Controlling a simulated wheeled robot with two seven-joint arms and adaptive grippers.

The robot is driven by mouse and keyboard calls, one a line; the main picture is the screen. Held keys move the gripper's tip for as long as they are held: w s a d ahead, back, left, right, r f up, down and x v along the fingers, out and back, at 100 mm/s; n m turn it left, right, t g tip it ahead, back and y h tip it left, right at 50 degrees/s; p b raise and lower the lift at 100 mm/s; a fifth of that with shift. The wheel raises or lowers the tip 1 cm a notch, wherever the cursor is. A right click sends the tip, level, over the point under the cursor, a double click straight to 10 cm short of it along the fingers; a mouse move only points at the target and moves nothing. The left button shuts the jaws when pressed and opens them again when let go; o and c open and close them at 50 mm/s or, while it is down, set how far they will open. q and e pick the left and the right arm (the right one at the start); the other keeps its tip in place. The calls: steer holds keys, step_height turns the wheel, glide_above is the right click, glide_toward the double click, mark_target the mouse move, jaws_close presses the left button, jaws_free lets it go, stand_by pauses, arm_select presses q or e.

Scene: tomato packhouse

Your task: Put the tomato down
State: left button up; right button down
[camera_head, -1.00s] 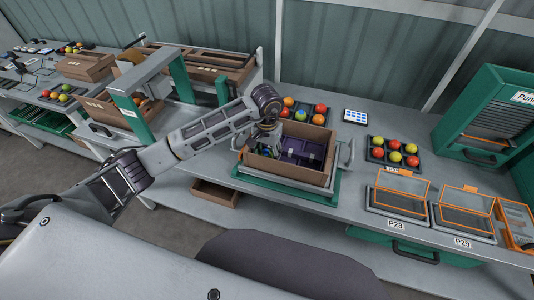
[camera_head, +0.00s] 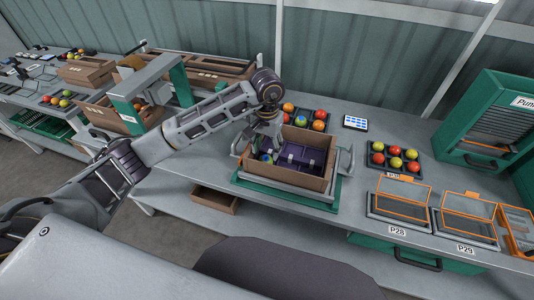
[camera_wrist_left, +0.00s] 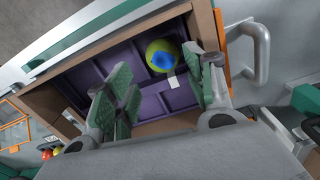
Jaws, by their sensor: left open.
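The tomato (camera_wrist_left: 160,51), yellow-green with a blue patch, sits in a corner compartment of the purple divided insert (camera_wrist_left: 130,60) inside the brown box (camera_head: 285,175). It also shows in the head view (camera_head: 265,158) at the box's left end. My left gripper (camera_wrist_left: 155,88) is open, with its green-padded fingers apart just above the insert. The tomato lies beyond the fingertips, near the right-hand finger in the wrist view; whether they touch, I cannot tell. In the head view the left gripper (camera_head: 268,143) reaches down into the box. My right gripper is not in view.
The box rests on a green-framed stand (camera_head: 250,185) with side handles. Behind it is a dark tray (camera_head: 308,112) of several tomatoes, one with a blue patch. Another tomato tray (camera_head: 393,171) and orange-framed lidded bins (camera_head: 402,203) stand to the right.

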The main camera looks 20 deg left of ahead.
mark_target(267, 158)
arm_select(q)
step_height(267, 158, up, 3)
steer(key=shift+f, duration=0.1)
steer(key=shift+r, duration=0.8)
steer(key=shift+r+b, duration=0.3)
steer(key=shift+r, duration=0.45)
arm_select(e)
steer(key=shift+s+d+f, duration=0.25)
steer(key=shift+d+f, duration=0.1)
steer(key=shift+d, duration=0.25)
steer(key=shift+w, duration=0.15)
